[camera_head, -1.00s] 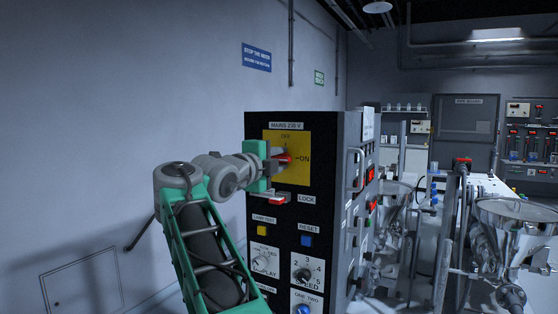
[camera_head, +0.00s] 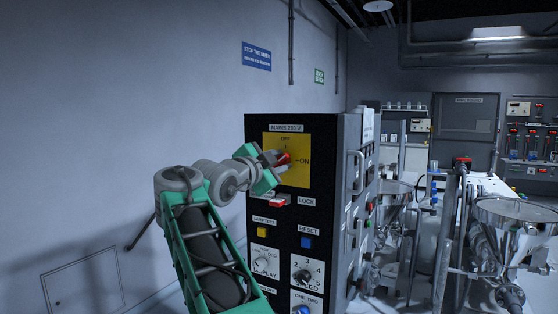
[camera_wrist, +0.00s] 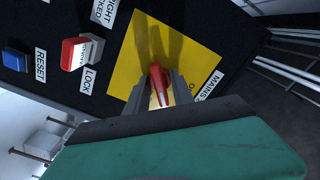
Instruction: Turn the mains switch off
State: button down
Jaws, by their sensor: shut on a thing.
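The mains switch has a red handle (camera_head: 284,158) on a yellow plate (camera_head: 301,178), high on the black front of a control cabinet. The plate is marked OFF at the top and ON at the right. The handle is tilted, its tip pointing up and right between the two marks. My gripper (camera_head: 275,161) reaches in from the left and is rolled over at a slant. In the wrist view my gripper (camera_wrist: 159,92) has a finger on each side of the red handle (camera_wrist: 159,84) and is shut on it. The fingers partly hide the handle and the plate.
A red and white lock piece (camera_head: 278,201) sits just below the plate, close under my gripper. Lower are a yellow button (camera_head: 262,232), a blue reset button (camera_head: 306,242) and dials. A steel hopper (camera_head: 515,212) stands at the right. The wall side is clear.

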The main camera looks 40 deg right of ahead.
jog(key=n+p, duration=0.2)
jog(key=n, duration=0.3)
jog(key=shift+n, duration=0.3)
jog(key=shift+n+p, duration=0.9)
jog(key=shift+n, duration=1.3)
jog(key=c, duration=1.5)
grip_release()
jog(key=shift+o, duration=0.3)
jog(key=b+v, duration=0.1)
jog(key=v, duration=0.7)
